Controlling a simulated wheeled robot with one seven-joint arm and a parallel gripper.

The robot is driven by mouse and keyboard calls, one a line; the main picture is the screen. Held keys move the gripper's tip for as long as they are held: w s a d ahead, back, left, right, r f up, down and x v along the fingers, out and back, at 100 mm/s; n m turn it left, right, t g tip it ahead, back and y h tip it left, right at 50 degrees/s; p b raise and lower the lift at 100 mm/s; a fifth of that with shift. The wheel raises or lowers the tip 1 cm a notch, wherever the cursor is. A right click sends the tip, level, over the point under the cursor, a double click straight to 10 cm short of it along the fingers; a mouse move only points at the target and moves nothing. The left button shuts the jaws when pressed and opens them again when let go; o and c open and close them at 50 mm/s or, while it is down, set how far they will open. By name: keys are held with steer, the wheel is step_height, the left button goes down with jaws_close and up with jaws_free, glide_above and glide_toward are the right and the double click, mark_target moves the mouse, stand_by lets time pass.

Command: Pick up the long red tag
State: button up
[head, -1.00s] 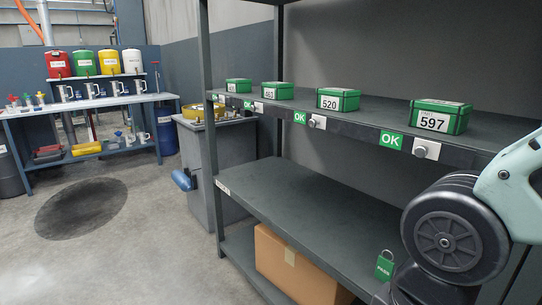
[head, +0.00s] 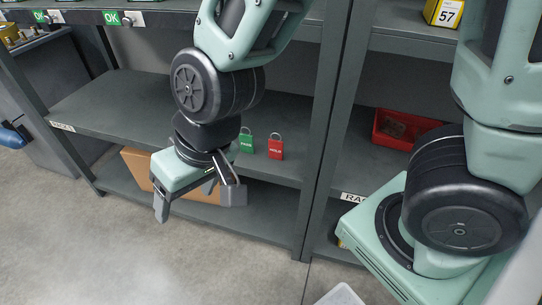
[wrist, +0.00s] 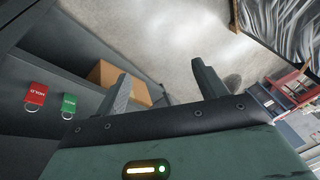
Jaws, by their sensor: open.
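A red tag marked HOLD, with a metal shackle, (head: 276,149) stands on the middle shelf beside a green tag marked PASS (head: 246,144). Both also show at the left of the wrist view, the red tag (wrist: 36,94) left of the green tag (wrist: 69,105). It is the only red tag I see; no second one is there to compare its length. My gripper (head: 197,200) is open and empty, pointing down in front of the shelf edge, left of both tags in the head view. Its fingers (wrist: 162,86) have nothing between them in the wrist view.
The middle shelf (head: 110,100) is mostly bare left of the tags. A cardboard box (head: 137,168) sits on the lower shelf. A rack upright (head: 329,120) stands right of the tags.

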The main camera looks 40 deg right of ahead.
steer(key=w+f+m+t+b, duration=0.3)
steer(key=w+f+m+b, duration=0.15)
steer(key=w+f, duration=0.5)
steer(key=m+t+h+b, duration=0.6)
steer(key=m+h+b, duration=0.3)
steer(key=h+b, duration=0.75)
glide_toward(275, 148)
steer(key=shift+h, duration=0.75)
steer(key=w+d, duration=0.1)
steer(key=w+d+f, duration=0.1)
steer(key=w+d, duration=0.1)
steer(key=w+d+b, duration=0.1)
steer(key=shift+w+d+f, duration=0.25)
steer(key=shift+w+f, duration=0.05)
steer(key=shift+w, duration=0.1)
steer(key=x, duration=0.2)
steer(key=b+x, duration=0.1)
steer(key=x, duration=0.1)
steer(key=shift+s+d+r, duration=0.1)
steer(key=shift+s+d, duration=0.05)
steer(key=shift+d, duration=0.25)
steer(key=shift+w+d+r+b, duration=0.1)
steer(key=shift+w+d+b, duration=0.2)
steer(key=shift+w+d, duration=0.1)
steer(key=c, duration=1.1)
